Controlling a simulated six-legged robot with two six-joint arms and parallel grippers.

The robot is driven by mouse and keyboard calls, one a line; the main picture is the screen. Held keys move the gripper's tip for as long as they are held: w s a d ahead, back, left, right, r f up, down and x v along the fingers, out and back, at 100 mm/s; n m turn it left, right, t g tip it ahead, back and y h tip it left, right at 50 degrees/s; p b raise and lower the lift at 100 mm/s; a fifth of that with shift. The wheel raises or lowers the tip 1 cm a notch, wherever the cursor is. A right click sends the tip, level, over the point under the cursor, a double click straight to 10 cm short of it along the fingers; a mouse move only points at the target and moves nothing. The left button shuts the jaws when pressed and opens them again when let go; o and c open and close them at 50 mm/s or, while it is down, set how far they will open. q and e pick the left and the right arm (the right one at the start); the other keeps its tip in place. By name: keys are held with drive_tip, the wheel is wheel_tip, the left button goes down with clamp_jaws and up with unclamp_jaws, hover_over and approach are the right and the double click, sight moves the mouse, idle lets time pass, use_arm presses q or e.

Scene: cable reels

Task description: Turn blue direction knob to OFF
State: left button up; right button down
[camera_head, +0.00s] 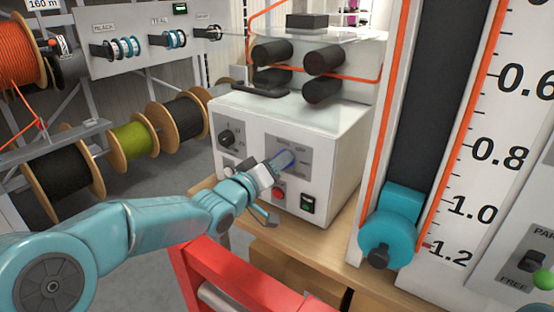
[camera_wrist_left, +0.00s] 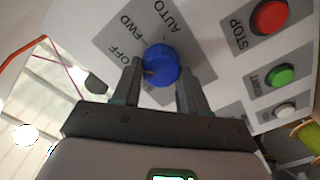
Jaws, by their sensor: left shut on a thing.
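The blue direction knob (camera_wrist_left: 161,64) sits on a grey label plate on the white control box (camera_head: 345,150). The plate reads AUTO, FWD and OFF, and another label below the knob is partly hidden. In the head view the knob (camera_head: 288,158) shows just beyond my left gripper (camera_head: 278,166). In the left wrist view the fingers (camera_wrist_left: 161,80) stand on both sides of the knob and are shut on it. A small light mark shows at the knob's lower left; I cannot tell exactly which label it points to. My right gripper is not in view.
A red STOP button (camera_wrist_left: 270,17) and a green button (camera_wrist_left: 280,75) are beside the knob's plate. A black knob (camera_head: 227,139) is on the same box face. A red frame (camera_head: 245,285) stands below my left arm. A teal slider (camera_head: 388,240) is on the scale at right.

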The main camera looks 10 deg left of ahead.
use_arm(q)
drive_tip(key=shift+n, duration=0.3)
drive_tip(key=o, duration=1.1)
drive_tip(key=shift+c, duration=0.2)
drive_tip(key=v, duration=1.6)
drive_tip(key=shift+b, duration=0.4)
drive_tip(key=shift+s, duration=0.15)
